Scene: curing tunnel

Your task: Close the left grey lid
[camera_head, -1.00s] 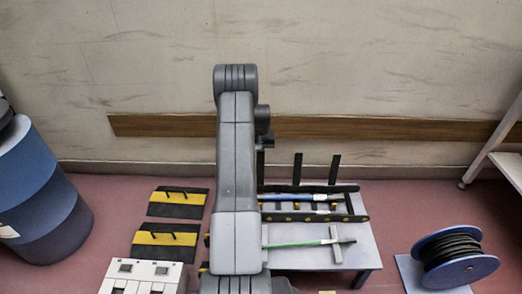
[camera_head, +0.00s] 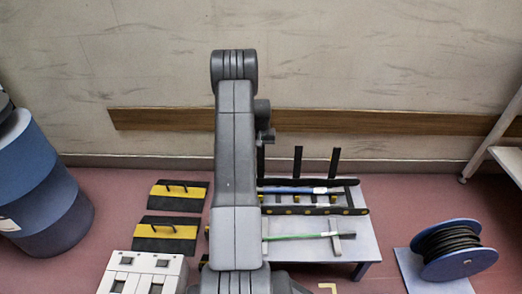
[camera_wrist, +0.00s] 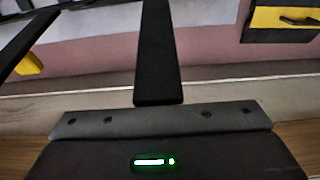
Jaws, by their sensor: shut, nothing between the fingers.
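Two small grey squares, likely the lids, sit on a white panelled box at the lower left in the head view: the left grey lid (camera_head: 127,261) and the right grey lid (camera_head: 161,263). Dark openings show just below them. They are too small to tell how far open each stands. My gripper's body (camera_wrist: 155,140), with a green light, fills the bottom of the wrist view. Its fingers cannot be made out there. It is shut and empty, and well away from the white box, at the far end of my raised arm.
A grey table (camera_head: 355,246) carries a black rack (camera_head: 345,210) with upright posts. One black post (camera_wrist: 157,55) stands close to my gripper. Yellow-black panels (camera_head: 168,228) lie left of my arm. A blue drum (camera_head: 45,215) stands far left, a cable reel (camera_head: 455,251) right.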

